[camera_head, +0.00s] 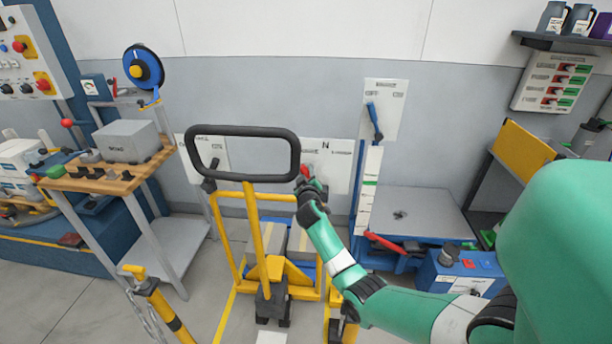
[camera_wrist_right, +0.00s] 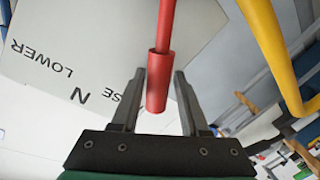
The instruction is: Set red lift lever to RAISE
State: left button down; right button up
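The red lift lever (camera_wrist_right: 160,80) is a thin rod with a thicker round grip. In the right wrist view its grip end lies between the two fingers of my right gripper (camera_wrist_right: 160,88), which stand apart with a gap on each side. In the head view the lever's red tip (camera_head: 304,171) shows just above my right gripper (camera_head: 312,186), behind the loop handle. A white panel (camera_wrist_right: 60,50) behind it reads LOWER and N, plus a partly hidden word ending in SE. I cannot tell which mark the lever points at. My left gripper is not in view.
A black loop handle (camera_head: 243,132) on a yellow pallet jack (camera_head: 252,220) stands close to my right gripper. A wooden-topped bench (camera_head: 95,184) is at left. A blue-handled lever (camera_head: 375,122) and a low grey platform (camera_head: 425,208) are at right.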

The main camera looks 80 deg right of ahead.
jog(key=shift+a+r, duration=0.1)
jog(key=shift+a, duration=0.15)
jog(key=p+v, duration=0.4)
jog(key=v, duration=0.7)
